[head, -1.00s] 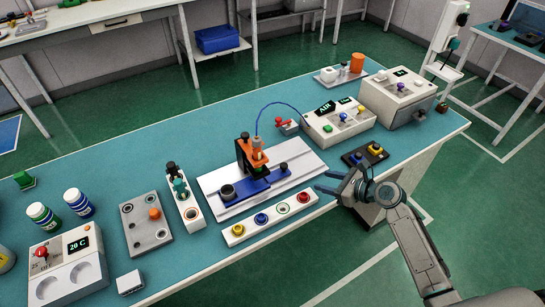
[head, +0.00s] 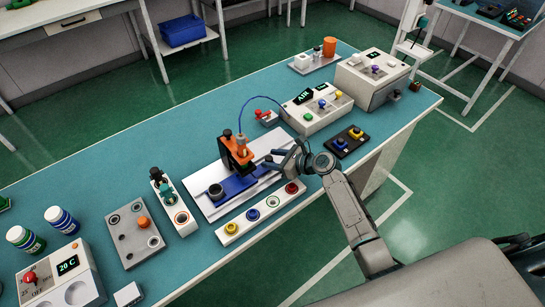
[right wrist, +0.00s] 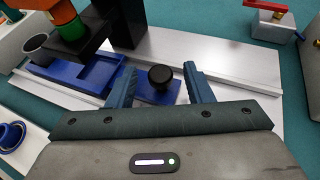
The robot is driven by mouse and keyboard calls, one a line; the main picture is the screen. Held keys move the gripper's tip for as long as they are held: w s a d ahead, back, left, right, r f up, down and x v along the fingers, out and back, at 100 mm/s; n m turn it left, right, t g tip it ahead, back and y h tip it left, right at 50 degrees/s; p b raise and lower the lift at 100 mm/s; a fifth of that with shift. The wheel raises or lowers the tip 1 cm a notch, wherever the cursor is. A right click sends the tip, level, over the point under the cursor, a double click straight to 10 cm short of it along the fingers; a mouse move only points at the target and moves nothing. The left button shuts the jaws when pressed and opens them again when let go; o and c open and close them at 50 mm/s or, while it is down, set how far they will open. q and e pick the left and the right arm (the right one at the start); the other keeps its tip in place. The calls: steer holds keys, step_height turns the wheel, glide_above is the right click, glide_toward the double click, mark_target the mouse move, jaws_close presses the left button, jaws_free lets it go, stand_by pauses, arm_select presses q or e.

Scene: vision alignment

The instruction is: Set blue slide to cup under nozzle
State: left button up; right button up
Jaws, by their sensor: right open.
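The blue slide (head: 240,184) lies on a white rail plate (head: 208,208). A black cup (head: 216,190) sits at its left end; the cup also shows in the right wrist view (right wrist: 36,42). The orange nozzle stand (head: 236,150) rises behind the slide, to the right of the cup. The nozzle (right wrist: 70,25) shows orange and green in the right wrist view. My right gripper (head: 274,160) is open over the slide's right end. In the right wrist view, the slide's black knob (right wrist: 160,77) shows between the open fingers. My left gripper is out of view.
A strip with coloured rings (head: 262,212) lies in front of the rail plate. A control box (head: 316,106) with a blue hose stands behind right. A black pad with yellow and blue knobs (head: 346,141) lies right of my gripper.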

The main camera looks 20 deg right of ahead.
steer(key=shift+w+a, duration=0.1)
steer(key=shift+w, duration=0.05)
jaws_close()
steer(key=w+d, duration=0.1)
steer(key=d, duration=0.2)
steer(key=w+d+b, duration=0.1)
steer(key=d, duration=0.3)
steer(key=w+d+b, duration=0.1)
steer(key=w+d, duration=0.1)
steer(key=d, duration=0.1)
steer(key=shift+d+f, duration=0.15)
steer(key=shift+d, duration=0.15)
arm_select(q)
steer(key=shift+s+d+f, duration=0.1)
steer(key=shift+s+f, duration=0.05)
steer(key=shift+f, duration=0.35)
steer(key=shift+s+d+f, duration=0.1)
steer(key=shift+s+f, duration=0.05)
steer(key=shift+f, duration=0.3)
arm_select(e)
steer(key=shift+c, duration=1.7)
jaws_free()
steer(key=o, duration=0.3)
steer(key=shift+d, duration=0.1)
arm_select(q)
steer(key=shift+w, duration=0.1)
arm_select(e)
steer(key=shift+o, duration=0.2)
steer(key=shift+d, duration=0.1)
